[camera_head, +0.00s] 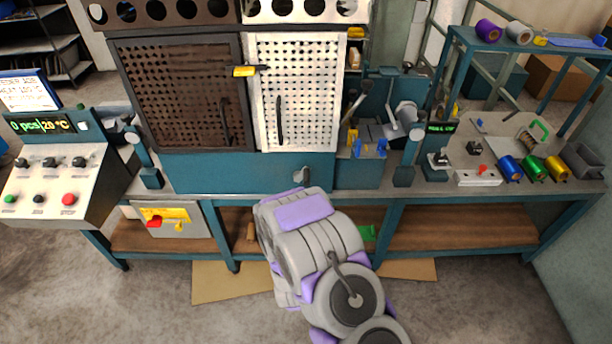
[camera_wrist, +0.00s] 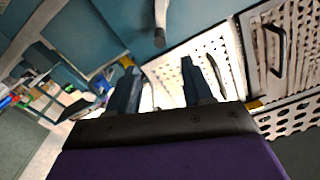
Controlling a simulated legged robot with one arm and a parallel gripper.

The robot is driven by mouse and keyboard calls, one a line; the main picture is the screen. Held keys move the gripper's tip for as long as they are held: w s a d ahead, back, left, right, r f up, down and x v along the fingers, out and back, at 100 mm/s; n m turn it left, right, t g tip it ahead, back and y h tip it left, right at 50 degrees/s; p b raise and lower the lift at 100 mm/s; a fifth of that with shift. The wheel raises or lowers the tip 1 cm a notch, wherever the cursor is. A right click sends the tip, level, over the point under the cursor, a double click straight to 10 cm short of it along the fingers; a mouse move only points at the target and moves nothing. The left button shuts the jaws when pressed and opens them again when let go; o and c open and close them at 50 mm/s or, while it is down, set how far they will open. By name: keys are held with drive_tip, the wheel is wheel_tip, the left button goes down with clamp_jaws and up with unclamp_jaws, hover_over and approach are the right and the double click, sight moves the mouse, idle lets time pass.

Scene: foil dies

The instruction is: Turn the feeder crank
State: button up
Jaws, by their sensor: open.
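A short grey handle (camera_head: 301,174) sticks out of the teal panel below the mesh doors, just beyond my arm. It looks like a crank, but I cannot tell for sure that it is the feeder crank. In the wrist view a grey handle with a rounded end (camera_wrist: 160,24) stands out from the teal panel. My gripper (camera_wrist: 157,64) shows two dark fingers spread apart with nothing between them. The handle lies past the fingertips, apart from them. In the head view my arm hides the fingers.
A lever machine with a grey cylinder (camera_head: 406,114) stands right of the white mesh door (camera_head: 295,92). A control console (camera_head: 62,165) is at left. Coloured foil rolls (camera_head: 535,168) lie at right. The bench's front edge (camera_head: 450,197) runs close to my arm.

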sight(307, 176)
drive_tip(key=w+p, duration=0.1)
drive_tip(key=w, duration=1.6)
drive_tip(key=shift+r, duration=0.15)
drive_tip(key=shift+c, duration=0.4)
drive_tip(key=shift+d, duration=0.1)
clamp_jaws()
